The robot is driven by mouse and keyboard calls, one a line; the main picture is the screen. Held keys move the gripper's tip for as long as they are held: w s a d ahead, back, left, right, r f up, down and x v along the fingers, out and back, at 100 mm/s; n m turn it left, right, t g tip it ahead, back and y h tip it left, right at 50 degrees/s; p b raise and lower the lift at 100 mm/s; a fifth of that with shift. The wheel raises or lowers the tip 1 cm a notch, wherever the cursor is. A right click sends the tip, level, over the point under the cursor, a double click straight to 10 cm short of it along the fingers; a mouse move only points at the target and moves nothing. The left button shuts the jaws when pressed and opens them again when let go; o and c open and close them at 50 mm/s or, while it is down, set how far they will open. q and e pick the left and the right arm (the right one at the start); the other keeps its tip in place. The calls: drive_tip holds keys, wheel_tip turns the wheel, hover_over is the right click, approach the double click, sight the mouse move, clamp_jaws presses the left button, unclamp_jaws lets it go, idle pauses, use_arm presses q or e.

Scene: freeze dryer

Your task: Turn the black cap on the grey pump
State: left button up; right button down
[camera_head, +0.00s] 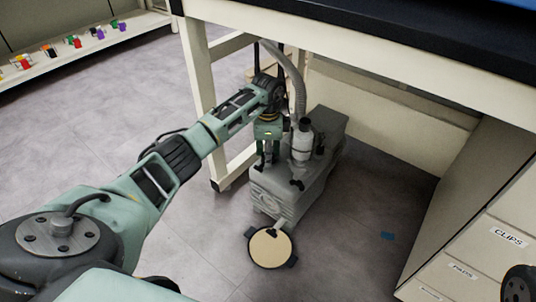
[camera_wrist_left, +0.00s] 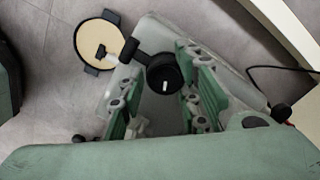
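The grey pump (camera_head: 290,190) stands on the floor under the bench. My left gripper (camera_head: 268,162) points down over the pump's left side, next to the upright grey cylinder (camera_head: 303,145) on its top. In the left wrist view, a round black cap (camera_wrist_left: 163,74) with a small white mark shows between the two green fingers of my left gripper (camera_wrist_left: 158,88). The fingers are apart, with visible gaps to the cap. I cannot tell how far below the fingertips the cap is. In the head view I cannot make the cap out clearly beside the gripper.
A round beige-topped pan (camera_head: 271,247) lies on the floor before the pump. A ribbed hose (camera_head: 296,75) rises behind my gripper. The bench leg (camera_head: 199,90) is close on the left, the drawer cabinet (camera_head: 480,250) on the right. Floor between pump and cabinet is mostly clear.

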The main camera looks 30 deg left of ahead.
use_arm(q)
drive_tip(key=shift+s+f, duration=0.1)
drive_tip(key=c, duration=0.6)
drive_tip(key=shift+d, duration=0.1)
drive_tip(key=shift+p, duration=0.35)
